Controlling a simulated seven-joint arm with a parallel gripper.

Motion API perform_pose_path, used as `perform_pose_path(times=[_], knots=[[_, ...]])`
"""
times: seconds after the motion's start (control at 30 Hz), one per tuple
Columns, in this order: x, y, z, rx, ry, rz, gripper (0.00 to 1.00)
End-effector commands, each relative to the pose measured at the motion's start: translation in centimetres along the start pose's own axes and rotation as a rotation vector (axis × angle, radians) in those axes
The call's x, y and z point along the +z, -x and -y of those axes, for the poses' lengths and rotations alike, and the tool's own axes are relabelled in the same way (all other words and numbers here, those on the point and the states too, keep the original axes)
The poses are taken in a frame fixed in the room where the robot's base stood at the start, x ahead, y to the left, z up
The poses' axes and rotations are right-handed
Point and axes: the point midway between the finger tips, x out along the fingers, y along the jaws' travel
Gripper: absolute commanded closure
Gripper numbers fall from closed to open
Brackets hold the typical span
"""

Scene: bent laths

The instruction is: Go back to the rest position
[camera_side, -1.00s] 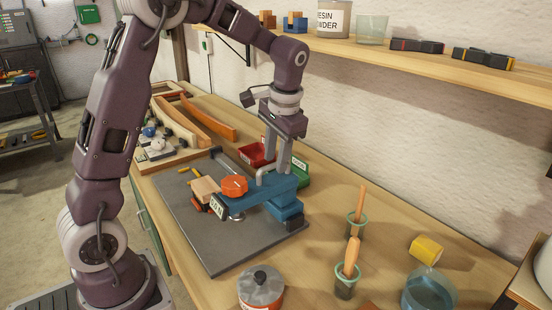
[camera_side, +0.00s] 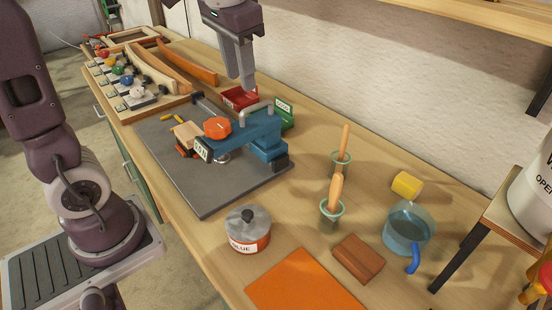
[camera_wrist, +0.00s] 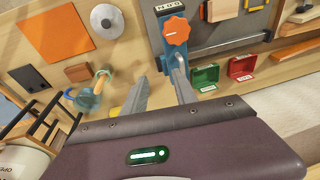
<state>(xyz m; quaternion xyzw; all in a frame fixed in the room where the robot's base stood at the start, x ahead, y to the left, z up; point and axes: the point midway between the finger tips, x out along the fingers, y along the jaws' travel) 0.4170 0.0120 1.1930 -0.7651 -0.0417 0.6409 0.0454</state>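My gripper (camera_side: 241,82) hangs pointing down above the work table, over the area of the blue clamp and its grey bent handle. In the wrist view my gripper (camera_wrist: 161,76) shows two grey fingers apart with nothing between them. The blue clamp (camera_side: 264,138) with an orange knob (camera_side: 217,128) and a number label stands on the dark grey plate (camera_side: 205,188). In the wrist view the orange knob (camera_wrist: 176,30) is at the top middle. A small pale wooden block (camera_side: 187,135) sits to the left of the knob.
Red (camera_side: 240,97) and green (camera_side: 286,115) bins stand behind the clamp. Bent laths (camera_side: 188,65) lie at the back left. A glue pot (camera_side: 248,230), two handled tools in cups, a blue jug (camera_side: 408,228) and an orange sheet (camera_side: 302,282) occupy the front. A shelf runs above right.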

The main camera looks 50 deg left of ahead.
Motion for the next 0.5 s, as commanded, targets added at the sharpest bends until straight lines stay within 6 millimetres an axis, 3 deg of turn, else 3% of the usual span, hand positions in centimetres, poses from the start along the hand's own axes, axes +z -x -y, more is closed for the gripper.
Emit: perform_pose_path(times=[0.03, 0.07, 0.2, 0.33, 0.5], knots=[[3.0, 1.4, -1.2, 0.021, 0.001, -0.062, 0.66], [4.8, 1.8, -2.0, 0.035, 0.005, -0.096, 0.66], [11.8, 1.8, -4.6, 0.086, 0.020, -0.230, 0.66], [15.3, 0.7, -5.8, 0.112, 0.031, -0.298, 0.66], [16.3, 0.1, -6.2, 0.120, 0.036, -0.317, 0.66]])
